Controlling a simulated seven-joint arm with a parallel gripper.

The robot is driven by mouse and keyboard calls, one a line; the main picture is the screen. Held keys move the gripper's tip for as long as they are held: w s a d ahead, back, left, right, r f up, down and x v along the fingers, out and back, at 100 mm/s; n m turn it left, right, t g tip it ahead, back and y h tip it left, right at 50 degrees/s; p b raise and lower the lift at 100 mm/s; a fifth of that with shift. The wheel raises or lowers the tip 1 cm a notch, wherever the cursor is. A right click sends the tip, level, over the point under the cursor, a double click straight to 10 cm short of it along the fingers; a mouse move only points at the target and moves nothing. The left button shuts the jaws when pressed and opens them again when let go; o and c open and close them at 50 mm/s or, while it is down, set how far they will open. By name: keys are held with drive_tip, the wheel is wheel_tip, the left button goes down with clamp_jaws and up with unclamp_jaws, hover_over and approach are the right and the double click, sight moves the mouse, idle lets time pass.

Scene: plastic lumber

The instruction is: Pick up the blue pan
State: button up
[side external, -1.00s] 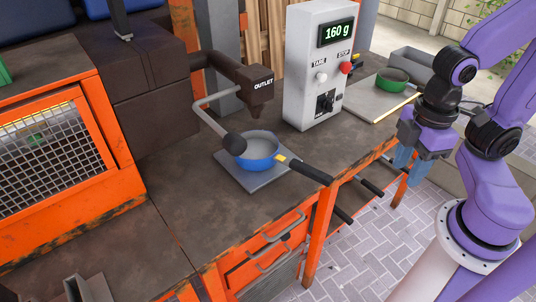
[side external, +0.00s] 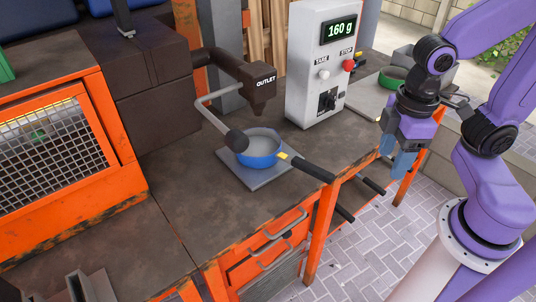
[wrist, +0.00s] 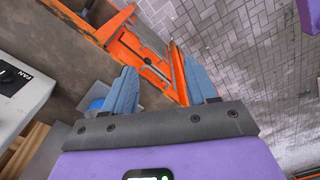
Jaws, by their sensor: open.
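The blue pan (side external: 261,153) sits on a grey square plate (side external: 232,167) on the brown bench, below the outlet nozzle. Its black handle (side external: 312,171) points right, over the bench's front edge. My gripper (side external: 394,162) is to the right of the pan, pointing down beyond the bench edge, open and empty. In the wrist view my two blue fingers (wrist: 163,92) are spread apart with nothing between them. A small part of the blue pan (wrist: 96,104) shows behind the left finger; most of it is hidden there.
A white control box (side external: 318,65) reading 160 g stands behind the pan. A grey lever with a dark knob (side external: 236,141) reaches over the pan's left rim. A green pan (side external: 392,78) lies at the back right. Orange frame bars (side external: 323,235) rise below the bench edge.

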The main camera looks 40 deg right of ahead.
sight(317, 169)
drive_tip(key=w+a+m, duration=0.1)
drive_tip(key=w+m, duration=0.7)
drive_tip(key=w, duration=0.8)
wheel_tip(317, 169, down, 11)
drive_tip(key=shift+a+f, duration=0.15)
drive_tip(key=shift+f, duration=0.05)
drive_tip(key=shift+w+a+f, duration=0.1)
drive_tip(key=shift+a+f, duration=0.05)
drive_tip(key=shift+f, duration=1.25)
drive_tip(key=shift+a+f, duration=0.15)
drive_tip(key=shift+f, duration=1.25)
clamp_jaws()
